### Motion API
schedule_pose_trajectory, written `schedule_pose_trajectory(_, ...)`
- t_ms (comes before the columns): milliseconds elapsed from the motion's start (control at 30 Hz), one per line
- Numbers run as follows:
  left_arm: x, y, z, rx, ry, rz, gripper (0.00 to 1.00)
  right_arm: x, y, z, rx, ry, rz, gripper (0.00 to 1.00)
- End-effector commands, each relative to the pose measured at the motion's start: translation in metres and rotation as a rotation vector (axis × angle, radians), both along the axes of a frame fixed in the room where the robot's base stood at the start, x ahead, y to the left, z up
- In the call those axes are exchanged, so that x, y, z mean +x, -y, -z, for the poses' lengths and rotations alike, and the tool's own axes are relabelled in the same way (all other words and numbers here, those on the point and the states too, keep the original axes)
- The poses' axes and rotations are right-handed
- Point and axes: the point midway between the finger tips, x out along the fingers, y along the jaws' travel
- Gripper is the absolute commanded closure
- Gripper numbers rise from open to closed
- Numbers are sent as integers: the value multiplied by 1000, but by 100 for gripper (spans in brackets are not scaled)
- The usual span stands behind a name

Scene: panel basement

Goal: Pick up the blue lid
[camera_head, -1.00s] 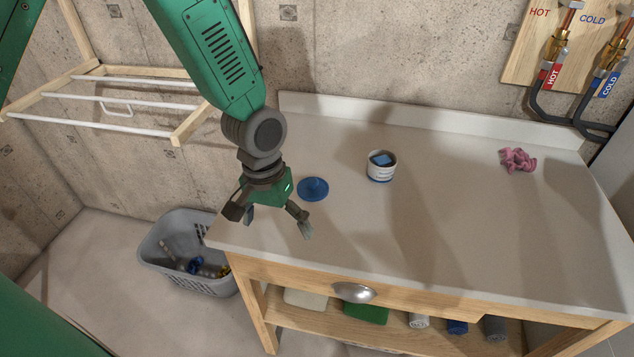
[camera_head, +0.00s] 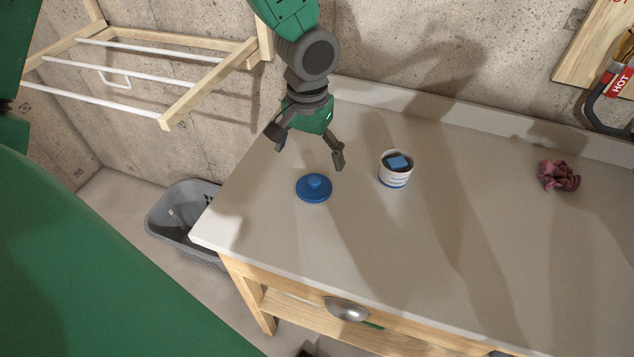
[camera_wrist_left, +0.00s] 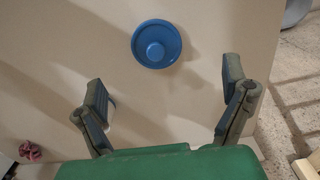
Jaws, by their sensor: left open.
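The blue lid (camera_head: 314,187) is round with a raised knob and lies flat on the white countertop, near its left end. My left gripper (camera_head: 311,160) is open and empty, just behind the lid in the head view and apart from it. In the left wrist view the lid (camera_wrist_left: 156,43) lies beyond the open fingertips (camera_wrist_left: 165,90), between their lines, knob facing the camera. My right gripper is not in view.
A white container (camera_head: 396,172) with a blue item inside stands right of the lid. A crumpled pink cloth (camera_head: 558,176) lies farther right. A grey basket (camera_head: 180,215) is on the floor at left. A drying rack (camera_head: 150,80) hangs on the wall.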

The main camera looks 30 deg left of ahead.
Motion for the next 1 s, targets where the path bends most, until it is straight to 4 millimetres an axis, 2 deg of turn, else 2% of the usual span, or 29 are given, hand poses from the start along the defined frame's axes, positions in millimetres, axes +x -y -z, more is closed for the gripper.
schedule_pose_trajectory(33, 0, 0, 12, 0, -4, 0, 8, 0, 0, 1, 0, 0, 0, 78)
schedule_pose_trajectory(100, 1, 0, 23, 0, -3, 1, 8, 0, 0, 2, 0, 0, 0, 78)
schedule_pose_trajectory(367, 1, 2, 41, 0, 0, 2, 8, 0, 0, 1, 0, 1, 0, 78)
schedule_pose_trajectory(633, 6, 8, 80, 0, -2, 1, 8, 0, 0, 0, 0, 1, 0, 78)
schedule_pose_trajectory(767, 5, 7, 87, 0, -1, 2, 8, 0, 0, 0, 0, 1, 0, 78)
schedule_pose_trajectory(967, 5, 7, 87, -1, 1, 1, 8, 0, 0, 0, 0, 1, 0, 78)
schedule_pose_trajectory(1000, 5, 7, 87, -1, 1, 1, 22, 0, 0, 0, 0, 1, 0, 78)
